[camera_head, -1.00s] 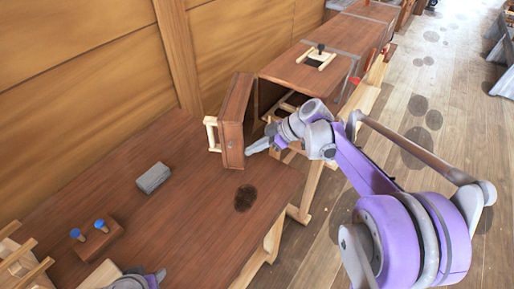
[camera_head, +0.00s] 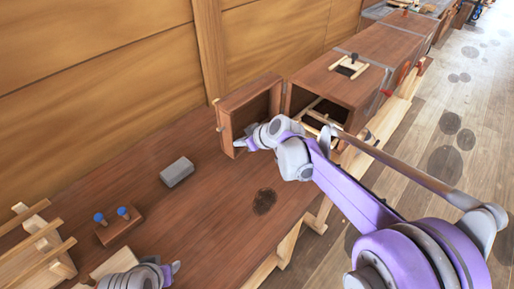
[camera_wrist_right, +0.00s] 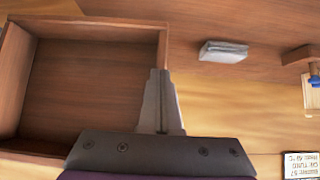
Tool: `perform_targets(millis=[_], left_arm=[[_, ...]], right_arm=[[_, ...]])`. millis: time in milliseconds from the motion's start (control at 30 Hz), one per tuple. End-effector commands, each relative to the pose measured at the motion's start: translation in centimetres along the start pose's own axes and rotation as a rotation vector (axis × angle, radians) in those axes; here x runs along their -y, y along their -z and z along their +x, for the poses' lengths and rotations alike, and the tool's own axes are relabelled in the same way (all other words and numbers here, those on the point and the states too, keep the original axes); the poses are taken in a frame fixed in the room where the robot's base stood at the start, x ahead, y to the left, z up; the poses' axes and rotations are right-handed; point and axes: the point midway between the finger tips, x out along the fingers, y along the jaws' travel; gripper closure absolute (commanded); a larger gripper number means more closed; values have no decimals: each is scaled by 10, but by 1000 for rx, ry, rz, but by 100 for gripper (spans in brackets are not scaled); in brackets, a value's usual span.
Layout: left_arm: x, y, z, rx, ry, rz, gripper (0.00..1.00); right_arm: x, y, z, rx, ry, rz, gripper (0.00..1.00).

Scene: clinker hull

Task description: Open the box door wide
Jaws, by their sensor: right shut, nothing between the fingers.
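The wooden box (camera_head: 347,88) stands open on the bench, with pale wooden pieces partly visible in its dark inside. Its door (camera_head: 252,104), a shallow framed panel, is swung out to the left, with its hollow inner face showing. In the right wrist view the door (camera_wrist_right: 90,85) fills the left side. My right gripper (camera_head: 241,146) is shut and empty at the door's lower free edge; in the wrist view its fingers (camera_wrist_right: 161,98) overlap the door's rim. I cannot tell whether they touch. My left gripper (camera_head: 174,268) shows partly at the bottom edge, its jaws unclear.
A grey block (camera_head: 177,172) and a wooden block with blue pegs (camera_head: 119,226) lie on the bench left of the door. A wooden rack (camera_head: 38,240) is at the far left. The wooden wall (camera_head: 110,60) rises behind. Bench surface between door and grey block is clear.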

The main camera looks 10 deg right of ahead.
Motion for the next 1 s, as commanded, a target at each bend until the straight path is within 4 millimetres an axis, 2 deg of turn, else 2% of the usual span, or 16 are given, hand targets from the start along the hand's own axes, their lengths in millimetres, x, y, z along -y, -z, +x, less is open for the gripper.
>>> perform_targets(millis=[100, 400, 1000], left_arm=[[0, -1, 1, 1, 0, 0, 50], [0, 0, 0, 0, 0, 0, 50], [0, 0, 0, 0, 0, 0, 50]], right_arm=[[4, 14, 17, 0, -55, 47, 100], [1, 36, 40, 1, -88, 80, 100], [0, 40, 46, 2, -87, 80, 100]])
